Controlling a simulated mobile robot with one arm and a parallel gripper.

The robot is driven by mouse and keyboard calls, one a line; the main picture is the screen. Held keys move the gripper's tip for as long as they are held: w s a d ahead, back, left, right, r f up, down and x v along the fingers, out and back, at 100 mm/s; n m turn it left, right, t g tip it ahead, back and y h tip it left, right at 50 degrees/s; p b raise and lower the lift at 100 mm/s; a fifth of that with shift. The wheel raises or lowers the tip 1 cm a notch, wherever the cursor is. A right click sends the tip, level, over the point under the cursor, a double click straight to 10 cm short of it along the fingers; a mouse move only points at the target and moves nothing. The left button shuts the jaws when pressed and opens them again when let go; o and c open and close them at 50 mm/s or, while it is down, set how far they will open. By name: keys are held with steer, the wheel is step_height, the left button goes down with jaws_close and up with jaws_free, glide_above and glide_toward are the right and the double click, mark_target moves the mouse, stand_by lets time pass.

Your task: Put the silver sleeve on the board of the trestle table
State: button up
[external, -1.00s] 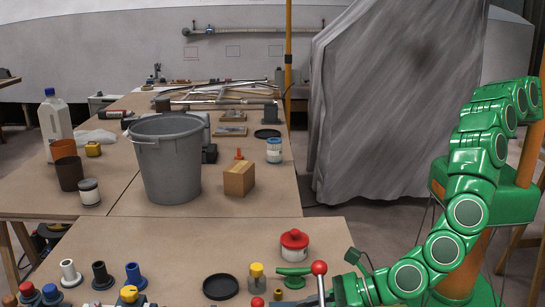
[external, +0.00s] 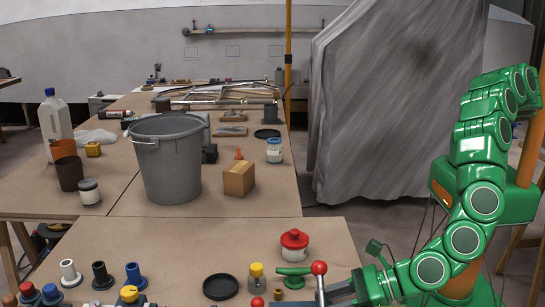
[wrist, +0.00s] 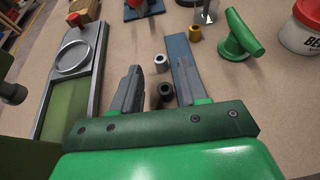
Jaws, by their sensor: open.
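A small silver sleeve (wrist: 161,62) stands on the near tabletop in the wrist view, by the space between my fingertips. My gripper (wrist: 157,67) is open, with one finger to each side of it and nothing clamped. A similar dark sleeve (wrist: 165,91) lies closer to my palm, and a brass sleeve (wrist: 195,33) stands farther off. In the external view my gripper (external: 335,292) is low at the near table's right edge; I cannot make out the silver sleeve there. The trestle table's brown board (external: 240,206) lies beyond the near tabletop, with wooden legs at left.
A grey bucket (external: 170,170), a wooden block (external: 239,179) and a blue-lidded jar (external: 274,150) stand on the trestle board. Near my gripper are a red-lidded pot (external: 295,246), a green handle (wrist: 240,35) and a red-knobbed lever (external: 319,268). The board's front strip has free room.

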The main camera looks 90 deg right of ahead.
steer(key=shift+v, duration=3.95)
